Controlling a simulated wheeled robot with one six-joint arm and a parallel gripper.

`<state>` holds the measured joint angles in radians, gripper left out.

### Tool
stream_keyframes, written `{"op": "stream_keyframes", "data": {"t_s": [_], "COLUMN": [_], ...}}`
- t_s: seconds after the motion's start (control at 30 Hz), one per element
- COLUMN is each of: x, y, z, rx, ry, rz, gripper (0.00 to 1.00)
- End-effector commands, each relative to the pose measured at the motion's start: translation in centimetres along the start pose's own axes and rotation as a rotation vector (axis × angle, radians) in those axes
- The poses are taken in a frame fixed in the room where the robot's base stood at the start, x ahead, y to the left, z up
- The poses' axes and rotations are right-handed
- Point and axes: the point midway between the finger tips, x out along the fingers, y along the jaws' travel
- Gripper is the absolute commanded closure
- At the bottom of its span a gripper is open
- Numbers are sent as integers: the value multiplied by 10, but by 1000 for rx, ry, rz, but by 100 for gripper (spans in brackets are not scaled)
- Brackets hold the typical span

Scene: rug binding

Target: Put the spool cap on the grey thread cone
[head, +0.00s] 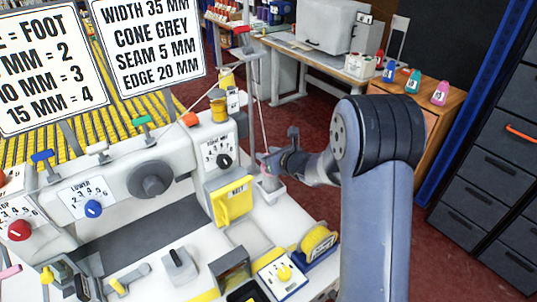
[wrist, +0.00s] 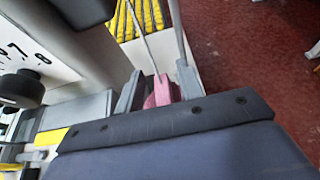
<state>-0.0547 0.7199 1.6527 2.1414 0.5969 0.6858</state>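My gripper (head: 265,163) is at the end of my arm, beside the machine's right end and above a small white tray (head: 272,193). In the wrist view my gripper's two grey fingers (wrist: 160,88) stand on either side of a pink piece (wrist: 161,92) with a notched upper edge. The piece fills most of the gap, but I cannot tell whether the fingers press on it. A little pink also shows at the fingertips in the head view. I cannot tell whether this piece is the spool cap. I cannot make out a grey thread cone; a yellow cone (head: 218,106) sits on the machine.
A thin upright stand (head: 250,75) rises close behind my gripper. A yellow-fronted box (head: 232,202) is to its left. Blue (head: 388,72), teal (head: 412,81) and pink (head: 440,93) cones stand on a wooden cabinet. A sign (head: 150,40) reads "CONE GREY".

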Motion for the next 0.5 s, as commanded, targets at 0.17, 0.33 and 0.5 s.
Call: {"op": "stream_keyframes", "data": {"t_s": [0.17,0.33,0.5], "x": [-1,-6,-30], "y": [0,0,-1], "z": [2,13,11], "rx": [0,1,-1], "ry": [0,0,-3], "rz": [0,0,-3], "gripper": [64,64,64]}}
